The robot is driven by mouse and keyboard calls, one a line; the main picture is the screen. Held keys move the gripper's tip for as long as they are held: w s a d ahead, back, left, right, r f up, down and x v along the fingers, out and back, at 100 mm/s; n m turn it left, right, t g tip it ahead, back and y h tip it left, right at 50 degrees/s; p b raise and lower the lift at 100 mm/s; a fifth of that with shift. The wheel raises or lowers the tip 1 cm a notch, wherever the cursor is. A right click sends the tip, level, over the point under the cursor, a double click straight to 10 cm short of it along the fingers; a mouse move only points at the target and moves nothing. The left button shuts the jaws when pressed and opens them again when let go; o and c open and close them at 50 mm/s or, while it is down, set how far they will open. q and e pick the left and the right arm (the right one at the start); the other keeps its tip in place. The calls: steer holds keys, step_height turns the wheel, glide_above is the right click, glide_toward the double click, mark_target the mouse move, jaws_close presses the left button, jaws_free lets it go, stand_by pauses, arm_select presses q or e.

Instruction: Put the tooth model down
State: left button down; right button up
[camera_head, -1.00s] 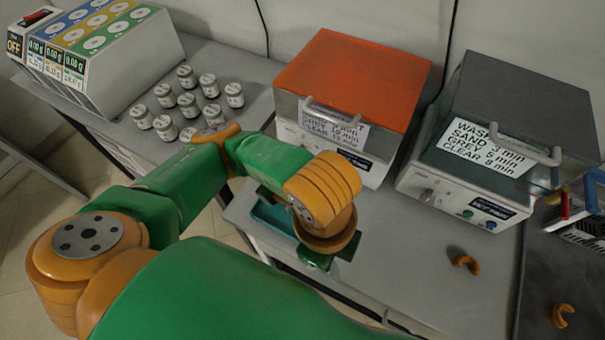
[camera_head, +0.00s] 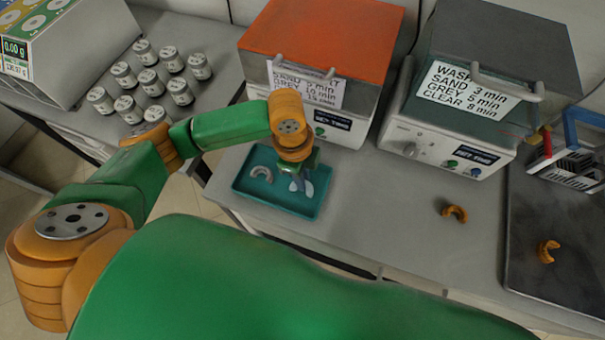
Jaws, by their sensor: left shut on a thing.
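My left gripper (camera_head: 301,186) points down over the right part of a teal tray (camera_head: 300,208). It is shut on a tooth model, which is mostly hidden by the fingers and wrist. I cannot tell whether the model touches the tray floor. A pale grey arch-shaped tooth model (camera_head: 262,173) lies in the left part of the tray, apart from the gripper. Two orange-brown arch models lie elsewhere: one on the grey bench (camera_head: 455,213) and one on the dark mat (camera_head: 547,251). My right gripper is not in view.
An orange-lidded machine (camera_head: 320,40) stands behind the tray, a grey-lidded one (camera_head: 500,60) to its right. Several white-lidded jars (camera_head: 150,82) stand at left. A metal rack with coloured handles (camera_head: 575,165) is at far right.

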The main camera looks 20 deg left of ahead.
arm_select(q)
steer(key=c, duration=0.8)
jaws_free()
steer(key=shift+f, duration=0.1)
steer(key=shift+c, duration=0.2)
step_height(320, 180, up, 12)
steer(key=a+p, duration=0.1)
steer(key=shift+a, duration=0.2)
